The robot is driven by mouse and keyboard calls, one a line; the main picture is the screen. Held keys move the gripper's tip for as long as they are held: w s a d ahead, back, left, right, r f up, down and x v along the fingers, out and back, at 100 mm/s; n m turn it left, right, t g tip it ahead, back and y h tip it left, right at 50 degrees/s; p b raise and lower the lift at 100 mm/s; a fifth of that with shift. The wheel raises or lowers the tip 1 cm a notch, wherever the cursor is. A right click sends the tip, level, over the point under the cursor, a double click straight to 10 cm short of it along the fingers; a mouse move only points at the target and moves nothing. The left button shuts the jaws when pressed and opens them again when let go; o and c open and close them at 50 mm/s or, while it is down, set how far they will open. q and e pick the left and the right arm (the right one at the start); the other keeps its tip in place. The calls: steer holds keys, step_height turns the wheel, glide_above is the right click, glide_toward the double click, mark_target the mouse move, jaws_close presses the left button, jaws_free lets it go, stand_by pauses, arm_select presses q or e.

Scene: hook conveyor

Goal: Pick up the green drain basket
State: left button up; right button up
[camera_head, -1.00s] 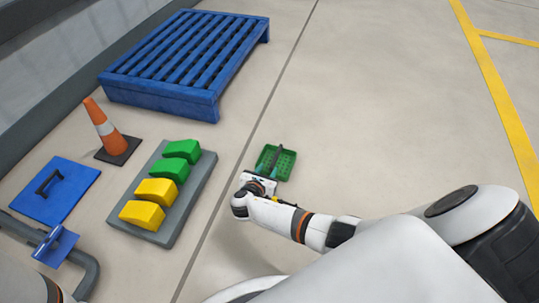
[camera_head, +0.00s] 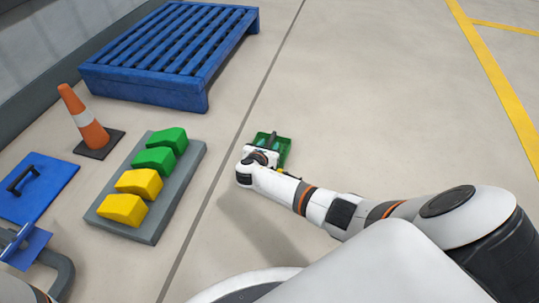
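The green drain basket (camera_head: 285,147) sits on the floor near the picture's centre, right of the dark floor line. A dark upright handle shows at its middle. My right gripper (camera_head: 268,148) is over the basket's near side, and its white body hides part of the basket. The fingertips are too small and too covered to tell whether they are open or touching the handle. My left gripper is not clearly seen.
A grey board (camera_head: 190,178) with green and yellow blocks lies left of the basket. An orange cone (camera_head: 88,122), a blue plate with a handle (camera_head: 52,178) and a blue pallet (camera_head: 143,89) stand further left and behind. The floor to the right is clear.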

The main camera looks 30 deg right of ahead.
steer(key=shift+r, duration=0.1)
jaws_close()
